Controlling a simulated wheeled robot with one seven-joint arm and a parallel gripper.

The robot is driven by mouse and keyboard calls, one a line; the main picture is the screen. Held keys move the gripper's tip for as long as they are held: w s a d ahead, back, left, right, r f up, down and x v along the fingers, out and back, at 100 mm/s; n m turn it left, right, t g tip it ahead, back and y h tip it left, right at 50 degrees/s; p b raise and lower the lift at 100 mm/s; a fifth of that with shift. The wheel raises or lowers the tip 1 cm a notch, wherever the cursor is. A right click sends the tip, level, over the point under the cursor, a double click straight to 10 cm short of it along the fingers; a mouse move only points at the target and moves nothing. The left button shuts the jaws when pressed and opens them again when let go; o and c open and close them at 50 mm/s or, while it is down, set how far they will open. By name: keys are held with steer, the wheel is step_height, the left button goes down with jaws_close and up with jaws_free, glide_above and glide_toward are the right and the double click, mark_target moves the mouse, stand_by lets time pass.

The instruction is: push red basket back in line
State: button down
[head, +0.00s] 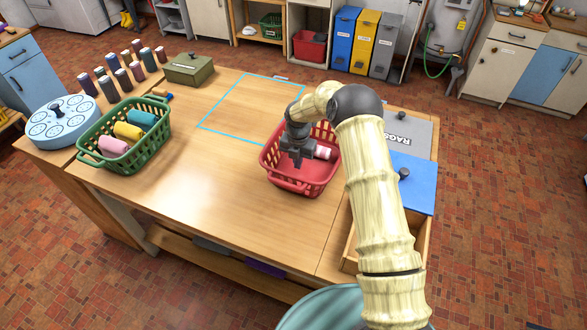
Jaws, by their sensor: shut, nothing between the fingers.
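The red basket (290,186) stands upright on the wooden table, right of centre. A pink and white roll (323,153) lies inside it. A cyan outlined rectangle (222,103) is marked on the table behind and to the left of the basket, and the basket stands mostly in front of it. My gripper (298,162) points down over the basket's inside, and its fingers are shut and empty. I cannot tell whether it touches the basket. My arm hides part of the basket's right side and back.
A green basket (103,160) with several rolls, a round blue holder (62,118), spools and a green box (189,69) stand at the left. At the right are a grey RAGS lid (410,130), a blue lid (415,185) and a wooden box. The table's middle is clear.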

steer(key=s+p, duration=0.1)
steer(key=s+a, duration=0.1)
steer(key=s+p, duration=0.1)
steer(key=s, duration=0.1)
steer(key=shift+a+f+p, duration=0.3)
steer(key=shift+f, duration=0.05)
steer(key=shift+w+f, duration=0.1)
steer(key=shift+f, duration=0.05)
